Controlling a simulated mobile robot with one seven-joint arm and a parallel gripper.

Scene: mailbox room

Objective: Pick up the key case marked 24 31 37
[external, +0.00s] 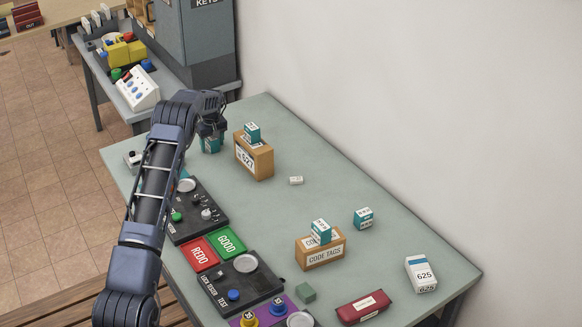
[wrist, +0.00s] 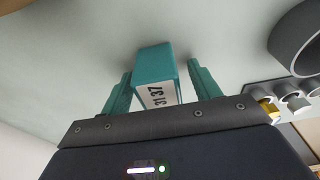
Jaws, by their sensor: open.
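A teal key case (wrist: 154,66) with a white label stands on the table between my gripper's fingers in the wrist view. The digits 31 and 37 can be read on its label; the rest of the label is hidden by my gripper body. My gripper (wrist: 158,88) is open, with one teal finger on each side of the case and a gap on the right side. In the external view my gripper (external: 209,134) is low over the far left part of the table, and the teal case (external: 210,145) shows just below it.
Similar teal cases sit on the wooden 627 box (external: 254,157), on the code tags box (external: 320,250) and on the table (external: 363,217). A black panel (external: 190,212) is close to my arm. A dark ring-shaped object (wrist: 300,45) is at the wrist view's right. The table's middle is mostly clear.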

